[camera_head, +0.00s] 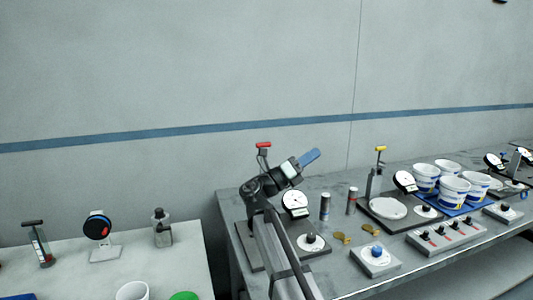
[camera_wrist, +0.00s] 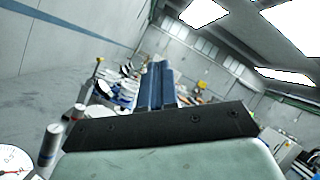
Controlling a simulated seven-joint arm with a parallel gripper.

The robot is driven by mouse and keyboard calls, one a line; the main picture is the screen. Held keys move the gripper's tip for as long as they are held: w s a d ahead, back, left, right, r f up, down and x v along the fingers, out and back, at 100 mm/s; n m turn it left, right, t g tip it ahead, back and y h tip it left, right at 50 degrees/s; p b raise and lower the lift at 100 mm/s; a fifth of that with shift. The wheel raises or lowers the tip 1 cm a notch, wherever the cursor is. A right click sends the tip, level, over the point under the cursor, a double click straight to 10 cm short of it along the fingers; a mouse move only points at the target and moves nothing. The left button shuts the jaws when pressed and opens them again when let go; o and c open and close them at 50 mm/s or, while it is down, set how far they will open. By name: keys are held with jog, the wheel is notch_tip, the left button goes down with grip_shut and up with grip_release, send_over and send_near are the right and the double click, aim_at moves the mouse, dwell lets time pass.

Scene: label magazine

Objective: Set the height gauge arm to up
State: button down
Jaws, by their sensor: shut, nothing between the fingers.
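No part is clearly labelled as the height gauge, so I cannot tell for sure which it is. A post with a red handle (camera_head: 263,145) rises behind my arm on the near end of the bench, its lower part hidden by my arm. A similar post with a yellow handle (camera_head: 380,149) stands further right and also shows in the wrist view (camera_wrist: 99,60). My gripper (camera_head: 309,158) is shut and empty, its blue fingers pointing up and right, just right of the red handle in the picture. The fingers also show in the wrist view (camera_wrist: 156,85).
A white dial (camera_head: 295,203), two cylinders (camera_head: 325,206) (camera_head: 351,200), a blue-knobbed box (camera_head: 376,258) and a switch box (camera_head: 446,236) share the bench (camera_head: 345,285). White cups (camera_head: 454,191) stand right. A left table (camera_head: 60,275) holds a black dial (camera_head: 97,226). Air above the bench is free.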

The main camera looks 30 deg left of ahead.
jog(key=w+d+f+n+y, duration=0.15)
jog(key=d+f, duration=0.25)
jog(key=d, duration=0.6)
jog(key=n+g+y, duration=0.3)
jog(key=n+y, duration=0.4)
jog(key=y, duration=2.1)
send_near(264, 146)
jog(key=x, duration=0.7)
jog(key=shift+w+a+r, duration=0.15)
jog(key=shift+w+a, duration=0.35)
jog(key=shift+s+d, duration=0.15)
